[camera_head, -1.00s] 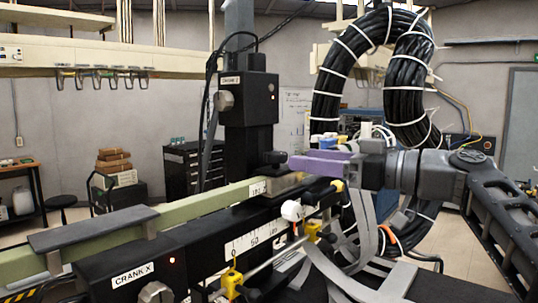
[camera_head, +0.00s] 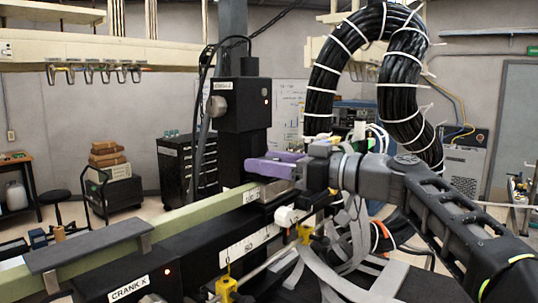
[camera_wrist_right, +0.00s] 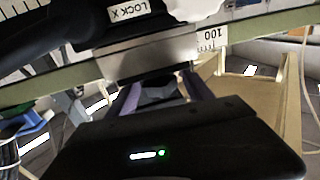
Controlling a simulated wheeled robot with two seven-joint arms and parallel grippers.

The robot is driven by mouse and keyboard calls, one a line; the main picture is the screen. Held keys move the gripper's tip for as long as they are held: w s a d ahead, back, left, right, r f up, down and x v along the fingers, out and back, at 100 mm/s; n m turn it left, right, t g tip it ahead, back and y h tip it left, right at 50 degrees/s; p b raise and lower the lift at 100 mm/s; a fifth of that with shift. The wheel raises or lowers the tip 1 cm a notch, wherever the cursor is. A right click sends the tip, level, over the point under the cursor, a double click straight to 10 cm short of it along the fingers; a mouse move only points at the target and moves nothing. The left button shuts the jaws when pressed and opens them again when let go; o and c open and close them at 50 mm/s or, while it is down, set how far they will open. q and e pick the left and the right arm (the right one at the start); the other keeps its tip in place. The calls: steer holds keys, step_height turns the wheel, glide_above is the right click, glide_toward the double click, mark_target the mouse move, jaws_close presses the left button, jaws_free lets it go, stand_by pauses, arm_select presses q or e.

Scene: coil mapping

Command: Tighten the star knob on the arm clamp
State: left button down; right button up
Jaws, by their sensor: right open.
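My right gripper (camera_head: 262,166) has purple fingers and reaches in from the right, in front of the black column (camera_head: 242,110) and just above the pale green rail (camera_head: 190,215). In the right wrist view the two purple fingers (camera_wrist_right: 160,98) stand apart. A dark faceted shape (camera_wrist_right: 160,89) shows between them, below a metal block (camera_wrist_right: 145,62). I cannot tell whether it is the star knob, or whether the fingers touch it. The star knob and arm clamp are not clearly visible in the head view. My left gripper is not in view.
The black CRANK X housing (camera_head: 130,275) is at the front left. A white knob (camera_head: 288,215) and yellow fittings (camera_head: 305,234) sit below my right gripper. A thick black cable loop (camera_head: 325,85) arches behind my right arm. Grey straps (camera_head: 310,265) hang below.

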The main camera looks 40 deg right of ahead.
steer(key=shift+w, duration=0.1)
steer(key=shift+c, duration=0.4)
jaws_close()
